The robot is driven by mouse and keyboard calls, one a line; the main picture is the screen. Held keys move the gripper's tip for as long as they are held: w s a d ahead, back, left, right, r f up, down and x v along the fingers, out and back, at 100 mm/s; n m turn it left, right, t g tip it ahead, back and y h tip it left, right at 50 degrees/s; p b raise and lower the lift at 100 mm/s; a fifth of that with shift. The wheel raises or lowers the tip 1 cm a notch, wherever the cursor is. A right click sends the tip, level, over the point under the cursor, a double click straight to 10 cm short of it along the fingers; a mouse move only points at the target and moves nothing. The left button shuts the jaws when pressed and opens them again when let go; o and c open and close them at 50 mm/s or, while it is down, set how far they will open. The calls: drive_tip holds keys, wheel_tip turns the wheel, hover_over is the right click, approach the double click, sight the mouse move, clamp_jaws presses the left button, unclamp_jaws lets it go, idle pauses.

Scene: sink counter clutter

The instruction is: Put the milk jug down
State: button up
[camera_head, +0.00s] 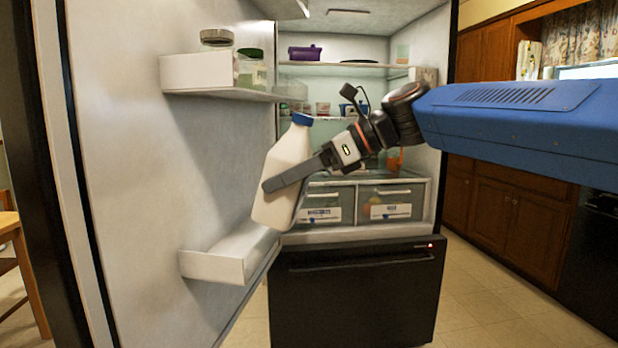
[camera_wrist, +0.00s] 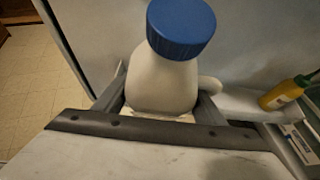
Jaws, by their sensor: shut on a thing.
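The milk jug (camera_head: 285,165) is white with a blue cap, and it shows in the wrist view (camera_wrist: 163,82) with the cap toward the camera. My gripper (camera_head: 270,185) is shut on its body, one finger across the near side. The jug is tilted, its cap leaning right in the head view. It is in front of the open fridge, beside the inner face of the door. Its base appears just above or near the lower door shelf (camera_head: 215,267); I cannot tell whether they touch.
The upper door shelf (camera_head: 195,73) holds jars (camera_head: 251,70). Fridge drawers (camera_head: 390,200) and glass shelves (camera_head: 335,70) lie behind the jug. A yellow bottle (camera_wrist: 284,95) stands at the right in the wrist view. The visible part of the lower door shelf looks empty in the head view.

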drive_tip(key=a, duration=0.6)
drive_tip(key=shift+w+a+r, duration=0.1)
drive_tip(key=shift+w+a, duration=0.2)
drive_tip(key=shift+w+a+f+h, duration=0.1)
drive_tip(key=shift+a+f+h, duration=0.55)
drive_tip(key=shift+f, duration=0.5)
drive_tip(key=shift+w+a+f+h, duration=0.1)
drive_tip(key=shift+a+f+h, duration=0.4)
drive_tip(key=shift+a+f, duration=0.5)
drive_tip(key=shift+w+a+f+h, duration=0.1)
drive_tip(key=shift+a+f+h, duration=0.45)
drive_tip(key=shift+f, duration=0.8)
drive_tip(key=shift+f, duration=0.1)
drive_tip(key=o, duration=2.1)
